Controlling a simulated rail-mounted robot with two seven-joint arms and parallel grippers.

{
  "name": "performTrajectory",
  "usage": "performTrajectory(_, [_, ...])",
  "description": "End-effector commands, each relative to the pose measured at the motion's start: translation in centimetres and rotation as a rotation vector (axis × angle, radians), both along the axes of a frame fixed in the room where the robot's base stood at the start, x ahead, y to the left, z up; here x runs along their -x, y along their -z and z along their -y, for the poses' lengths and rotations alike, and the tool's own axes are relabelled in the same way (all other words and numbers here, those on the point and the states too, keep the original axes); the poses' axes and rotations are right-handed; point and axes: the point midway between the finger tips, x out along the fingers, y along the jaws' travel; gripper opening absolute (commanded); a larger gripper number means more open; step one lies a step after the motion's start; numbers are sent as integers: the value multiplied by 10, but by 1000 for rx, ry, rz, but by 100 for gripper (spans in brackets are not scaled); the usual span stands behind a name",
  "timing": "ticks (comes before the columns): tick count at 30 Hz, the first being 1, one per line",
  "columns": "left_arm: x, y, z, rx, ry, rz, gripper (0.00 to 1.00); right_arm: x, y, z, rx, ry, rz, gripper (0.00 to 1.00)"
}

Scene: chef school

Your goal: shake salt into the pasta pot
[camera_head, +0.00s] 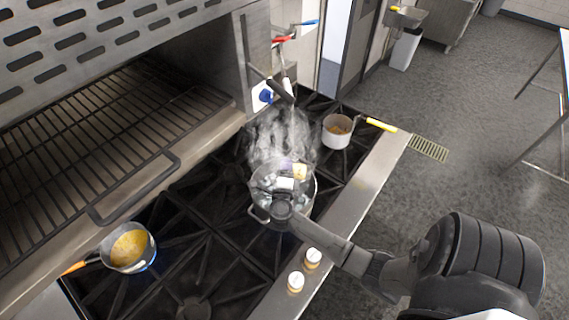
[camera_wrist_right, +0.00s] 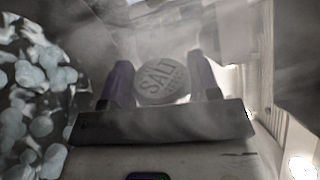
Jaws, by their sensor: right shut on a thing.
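The pasta pot (camera_head: 311,203) stands on the stove and steams heavily. Pale bubbling contents (camera_wrist_right: 35,75) show at the left of the right wrist view. My right gripper (camera_wrist_right: 162,84) is shut on the salt shaker (camera_wrist_right: 163,77), whose round end reads SALT between the two fingers. In the head view the shaker (camera_head: 299,171) is over the pot's mouth, seeming tilted, partly veiled by steam and the gripper. I cannot see any salt falling. My left gripper is not in view.
Two white-capped shakers (camera_head: 313,257) (camera_head: 296,281) stand on the stove's steel front ledge (camera_head: 366,197). A pan with yellow contents (camera_head: 131,247) sits at lower left over a blue flame. A small pot (camera_head: 337,131) with a yellow handle stands behind. An oven rack (camera_head: 100,140) juts out at left.

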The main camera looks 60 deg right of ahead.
Motion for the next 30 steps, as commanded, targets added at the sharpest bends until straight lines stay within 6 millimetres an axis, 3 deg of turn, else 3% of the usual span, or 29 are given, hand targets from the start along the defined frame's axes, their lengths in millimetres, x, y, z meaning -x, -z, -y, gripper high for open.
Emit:
performTrajectory(3, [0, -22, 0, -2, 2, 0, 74, -1, -7, -1, 39, 0, -88, 27])
performTrajectory(15, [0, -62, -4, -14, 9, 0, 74, -1, -6, -1, 169, 0, -368, 27])
performTrajectory(21, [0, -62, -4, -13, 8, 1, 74, -1, -2, -1, 238, 0, -510, 27])
performTrajectory(30, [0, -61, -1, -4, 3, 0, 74, -1, -3, -1, 266, 0, -570, 27])
